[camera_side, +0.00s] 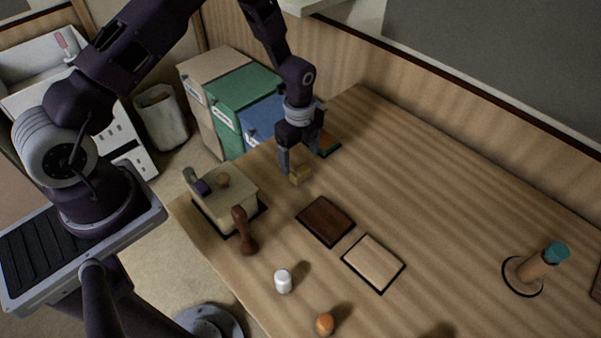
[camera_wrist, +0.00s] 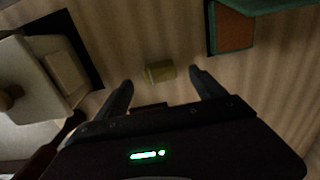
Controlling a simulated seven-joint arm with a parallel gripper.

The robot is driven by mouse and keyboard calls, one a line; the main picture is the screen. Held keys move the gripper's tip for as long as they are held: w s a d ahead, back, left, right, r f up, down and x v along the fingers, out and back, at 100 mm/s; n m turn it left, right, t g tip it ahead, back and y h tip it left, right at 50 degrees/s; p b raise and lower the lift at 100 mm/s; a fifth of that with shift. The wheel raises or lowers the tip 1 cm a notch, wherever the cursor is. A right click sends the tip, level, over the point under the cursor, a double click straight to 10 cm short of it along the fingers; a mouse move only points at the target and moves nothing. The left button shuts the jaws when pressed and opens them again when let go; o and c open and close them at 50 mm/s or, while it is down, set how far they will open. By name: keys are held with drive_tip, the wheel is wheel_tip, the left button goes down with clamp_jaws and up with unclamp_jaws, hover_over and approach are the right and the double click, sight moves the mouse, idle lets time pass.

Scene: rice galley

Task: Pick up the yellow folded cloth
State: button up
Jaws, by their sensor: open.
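The yellow folded cloth (camera_side: 300,175) is a small block-like bundle on the wooden table, near the back left of the tabletop in the side view. In the wrist view the cloth (camera_wrist: 160,71) lies just beyond the fingertips, roughly centred between them. My gripper (camera_side: 296,168) points down close to the cloth, with its fingers apart. The side view does not show clearly how high the fingertips are above the table.
A cream box (camera_side: 228,203) stands left of the cloth, with a brown pestle-like object (camera_side: 243,231) nearby. A green-edged brown tray (camera_wrist: 234,30) lies close on the right in the wrist view. Dark (camera_side: 325,220) and pale (camera_side: 373,262) square boards lie in front.

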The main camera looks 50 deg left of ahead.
sight(301, 169)
drive_tip(key=f, duration=0.5)
drive_tip(key=shift+d+f, duration=0.15)
drive_tip(key=shift+d, duration=0.05)
clamp_jaws()
wheel_tip(301, 169, up, 10)
drive_tip(key=shift+r, duration=0.1)
drive_tip(key=c, duration=0.9)
unclamp_jaws()
clamp_jaws()
